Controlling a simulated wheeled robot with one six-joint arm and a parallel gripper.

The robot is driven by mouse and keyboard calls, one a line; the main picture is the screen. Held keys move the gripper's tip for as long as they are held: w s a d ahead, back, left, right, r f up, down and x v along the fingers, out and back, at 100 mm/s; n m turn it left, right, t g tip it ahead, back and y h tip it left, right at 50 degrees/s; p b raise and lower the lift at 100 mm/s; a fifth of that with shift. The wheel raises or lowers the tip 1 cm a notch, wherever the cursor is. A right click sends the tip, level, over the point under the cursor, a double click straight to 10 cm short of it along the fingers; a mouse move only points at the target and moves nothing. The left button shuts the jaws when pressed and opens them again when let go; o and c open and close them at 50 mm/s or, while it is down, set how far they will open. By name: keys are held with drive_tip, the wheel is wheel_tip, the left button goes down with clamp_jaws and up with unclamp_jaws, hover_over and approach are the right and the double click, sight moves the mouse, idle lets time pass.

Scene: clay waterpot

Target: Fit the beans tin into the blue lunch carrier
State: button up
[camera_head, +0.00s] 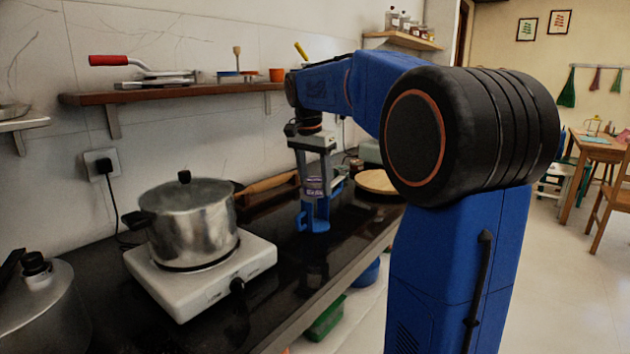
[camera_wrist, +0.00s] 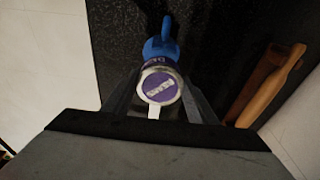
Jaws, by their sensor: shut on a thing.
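The beans tin (camera_head: 314,187) has a purple label and is held upright between the fingers of my gripper (camera_head: 319,189). In the wrist view its purple-and-pale top (camera_wrist: 160,87) faces the camera, with a finger on each side. The blue lunch carrier (camera_head: 314,225) stands on the black counter directly under the tin in the head view. In the wrist view part of the blue carrier (camera_wrist: 161,46) shows just beyond the tin, which hides the rest. I cannot tell whether the tin's lower end is inside the carrier or above it.
A steel pot (camera_head: 190,225) stands on a white hotplate (camera_head: 205,285) left of the carrier. A wooden rolling pin (camera_wrist: 268,98) lies near the wall. A round wooden board (camera_head: 378,182) lies behind to the right. The dark counter (camera_head: 300,285) in front of the carrier is clear.

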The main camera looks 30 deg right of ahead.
drive_tip(key=shift+f, duration=4.6)
idle(2.5)
drive_tip(key=o, duration=1.6)
